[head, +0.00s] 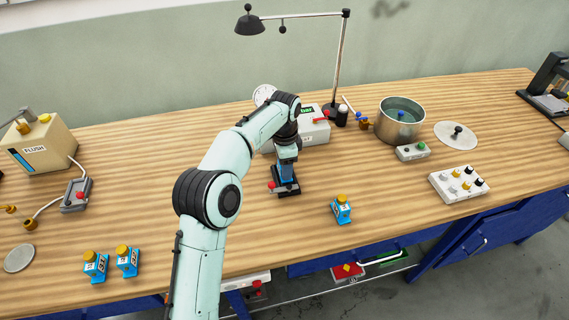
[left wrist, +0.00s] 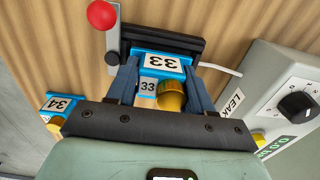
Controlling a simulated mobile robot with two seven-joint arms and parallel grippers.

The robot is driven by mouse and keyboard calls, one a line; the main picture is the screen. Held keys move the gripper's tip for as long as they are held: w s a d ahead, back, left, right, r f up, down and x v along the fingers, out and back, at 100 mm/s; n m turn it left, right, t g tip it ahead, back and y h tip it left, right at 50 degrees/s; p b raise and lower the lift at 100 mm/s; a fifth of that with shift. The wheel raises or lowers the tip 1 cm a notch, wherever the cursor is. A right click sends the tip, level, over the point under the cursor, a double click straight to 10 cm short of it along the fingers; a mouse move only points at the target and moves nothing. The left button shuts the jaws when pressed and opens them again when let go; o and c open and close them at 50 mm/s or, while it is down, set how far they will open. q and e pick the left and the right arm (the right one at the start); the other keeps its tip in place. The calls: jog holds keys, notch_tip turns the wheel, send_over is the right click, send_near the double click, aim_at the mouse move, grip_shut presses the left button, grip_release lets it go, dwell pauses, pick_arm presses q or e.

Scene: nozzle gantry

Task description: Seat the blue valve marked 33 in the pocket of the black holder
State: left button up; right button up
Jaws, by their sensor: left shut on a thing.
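The blue valve marked 33 (left wrist: 147,61) is between the fingers of my left gripper (head: 287,168), with its brass cap showing in the left wrist view. It also shows in the head view (head: 287,174), below the gripper. The black holder (head: 287,188) stands on the bench directly under it, with a red-knobbed lever (head: 271,185) at its left. In the left wrist view the holder's black wall (left wrist: 170,37) borders the valve's far end. The pocket is hidden by the valve, so I cannot tell how deep the valve sits. My right gripper is not in view.
A valve (head: 342,209) marked 34 in the wrist view stands right of the holder; two more blue valves (head: 111,263) stand front left. The leak tester (head: 312,130) is close behind. A lamp (head: 334,105), metal pot (head: 400,119) and knob panel (head: 459,184) are to the right. Bench between is clear.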

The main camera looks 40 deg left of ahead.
pick_arm(q)
jog(key=shift+f, duration=0.6)
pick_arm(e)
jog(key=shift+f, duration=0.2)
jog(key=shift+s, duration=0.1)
pick_arm(q)
jog(key=o, duration=1.3)
jog(key=shift+c, duration=0.2)
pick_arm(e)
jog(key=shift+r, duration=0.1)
pick_arm(q)
jog(key=shift+r+p, duration=1.1)
jog(key=shift+r, duration=0.45)
jog(key=shift+r+p, duration=1.5)
jog(key=shift+r, duration=0.5)
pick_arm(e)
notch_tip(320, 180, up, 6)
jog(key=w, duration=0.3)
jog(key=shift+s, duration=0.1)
